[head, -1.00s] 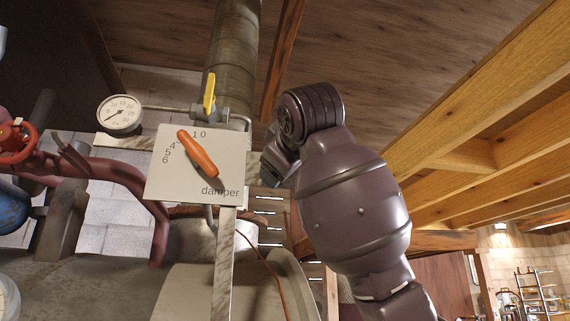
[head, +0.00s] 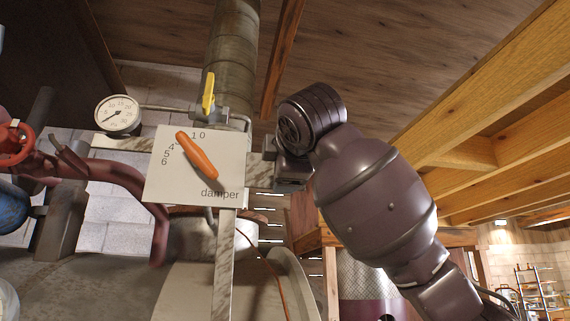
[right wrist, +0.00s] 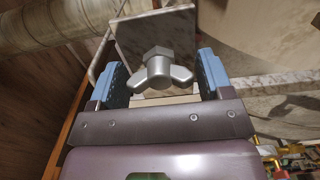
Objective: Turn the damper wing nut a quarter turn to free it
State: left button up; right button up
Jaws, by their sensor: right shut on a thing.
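The silver wing nut (right wrist: 160,69) shows in the right wrist view, in front of a grey plate (right wrist: 150,28). My right gripper (right wrist: 163,75) is shut on it, one blue-padded finger at each wing. The wings lie roughly across the jaws, between the two fingers. In the head view, the damper plate (head: 213,189) carries an orange handle (head: 197,156), tilted from upper left to lower right over a numbered scale. My right gripper is by the plate's right edge there; its fingertips and the nut cannot be made out. My left gripper is out of view.
A vertical flue pipe (head: 231,60) rises behind the plate, with a yellow valve handle (head: 208,92) in front. A round gauge (head: 117,115) and a red handwheel (head: 14,144) are at the left. Wooden beams (head: 480,90) run overhead at the right.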

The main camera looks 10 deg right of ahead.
dwell(0.6)
jog(key=o, duration=0.9)
jog(key=shift+s, duration=0.1)
jog(key=s+b, duration=0.2)
jog(key=s, duration=0.8)
jog(key=shift+s+b, duration=0.35)
jog(key=shift+b, duration=0.05)
jog(key=shift+a, duration=0.1)
